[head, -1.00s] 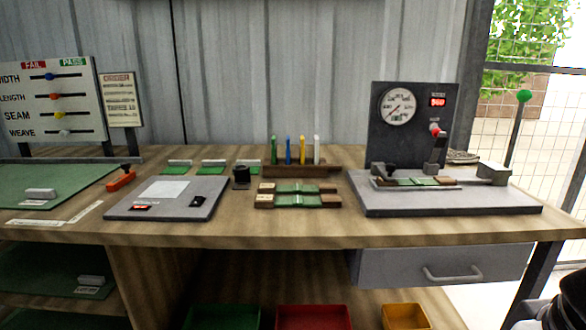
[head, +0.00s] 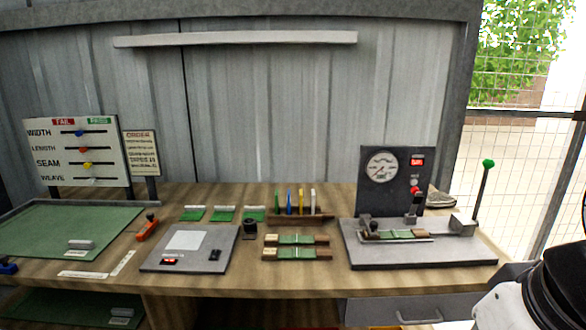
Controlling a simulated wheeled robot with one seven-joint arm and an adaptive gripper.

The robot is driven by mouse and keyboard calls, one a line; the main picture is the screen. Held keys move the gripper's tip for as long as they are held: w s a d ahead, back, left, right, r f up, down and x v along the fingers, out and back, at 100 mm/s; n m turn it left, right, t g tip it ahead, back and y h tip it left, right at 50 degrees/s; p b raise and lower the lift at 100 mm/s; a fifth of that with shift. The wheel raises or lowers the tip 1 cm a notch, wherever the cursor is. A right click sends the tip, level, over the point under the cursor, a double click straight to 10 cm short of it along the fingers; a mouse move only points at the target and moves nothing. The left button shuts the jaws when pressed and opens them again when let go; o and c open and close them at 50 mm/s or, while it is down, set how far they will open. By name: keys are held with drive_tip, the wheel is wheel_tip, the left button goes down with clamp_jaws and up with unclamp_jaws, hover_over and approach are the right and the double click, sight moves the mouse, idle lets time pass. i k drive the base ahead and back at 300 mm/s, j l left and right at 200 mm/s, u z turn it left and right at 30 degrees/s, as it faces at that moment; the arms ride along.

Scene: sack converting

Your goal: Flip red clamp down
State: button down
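The red clamp (head: 415,191) is a small red-tipped handle on the grey test machine (head: 445,258) at the right of the bench. The red tip stands up on a dark post in front of the machine's upright panel (head: 386,204), below the round gauge. A green strip with brown ends (head: 396,234) lies across the machine's bed, below the clamp. Whether the clamp touches the strip is too small to tell. Part of my arm shows at the lower right, apart from the machine. My gripper's fingers are not seen.
A green-knobbed lever (head: 484,178) rises at the machine's right end. Two more strips (head: 297,254), a rack of coloured sticks (head: 300,218) and a grey scale plate (head: 190,249) stand left of it. A drawer (head: 395,309) sits under the bench (head: 240,281).

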sight(419, 197)
drive_tip(key=i+l, duration=0.15)
drive_tip(key=i, duration=0.3)
drive_tip(key=i+l, duration=0.15)
drive_tip(key=i, duration=0.3)
drive_tip(key=i+l, duration=0.1)
drive_tip(key=i, duration=0.4)
